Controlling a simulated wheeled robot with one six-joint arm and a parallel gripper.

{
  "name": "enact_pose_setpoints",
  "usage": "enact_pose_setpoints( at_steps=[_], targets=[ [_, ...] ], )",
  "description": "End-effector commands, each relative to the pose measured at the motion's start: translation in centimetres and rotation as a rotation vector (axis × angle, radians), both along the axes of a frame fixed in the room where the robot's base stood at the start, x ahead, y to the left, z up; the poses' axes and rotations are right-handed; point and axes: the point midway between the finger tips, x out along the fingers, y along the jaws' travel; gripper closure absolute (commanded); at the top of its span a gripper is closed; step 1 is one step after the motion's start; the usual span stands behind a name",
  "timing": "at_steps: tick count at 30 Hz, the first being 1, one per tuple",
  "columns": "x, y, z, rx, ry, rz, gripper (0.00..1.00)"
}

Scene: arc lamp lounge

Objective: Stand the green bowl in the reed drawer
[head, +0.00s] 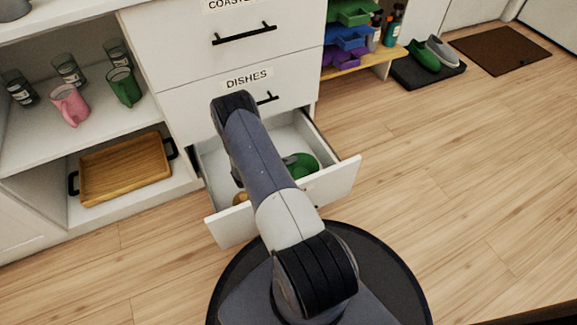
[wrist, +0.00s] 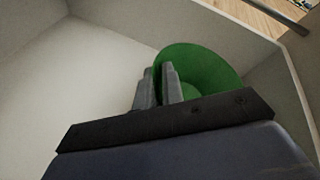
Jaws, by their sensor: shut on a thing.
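The green bowl (head: 302,164) is inside the open bottom drawer (head: 338,184), in the right part of it, partly covered by my arm. In the wrist view the bowl (wrist: 215,62) is near the drawer's corner. My gripper (wrist: 160,84) is shut on the bowl's near rim, with one finger over its inside. Whether the bowl touches the drawer floor cannot be told. The drawer's front label is not visible.
A tan thing (head: 240,198) shows partly in the drawer's left front. Drawers labelled COASTERS, partly cut off, and DISHES (head: 247,78) are shut above. A wooden tray (head: 125,168) and several mugs stand on shelves at left.

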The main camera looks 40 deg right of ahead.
Motion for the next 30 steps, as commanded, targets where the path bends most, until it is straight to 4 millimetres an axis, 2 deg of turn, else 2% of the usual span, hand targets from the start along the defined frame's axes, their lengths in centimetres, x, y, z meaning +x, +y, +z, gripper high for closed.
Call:
enact_pose_setpoints(
  at_steps=[1,4,13,14,21,30],
  targets=[
    [0.0,0.0,-1.3,0.0,0.001,0.0,1.0],
    [0.0,0.0,-2.5,-0.001,0.001,0.0,1.0],
    [0.0,0.0,-2.4,-0.001,0.0,-0.001,1.0],
    [0.0,0.0,-2.4,0.001,0.0,-0.001,0.9],
    [0.0,0.0,-2.4,0.001,0.0,-0.001,0.71],
    [0.0,0.2,-2.2,0.0,0.0,0.0,0.69]
  ],
)
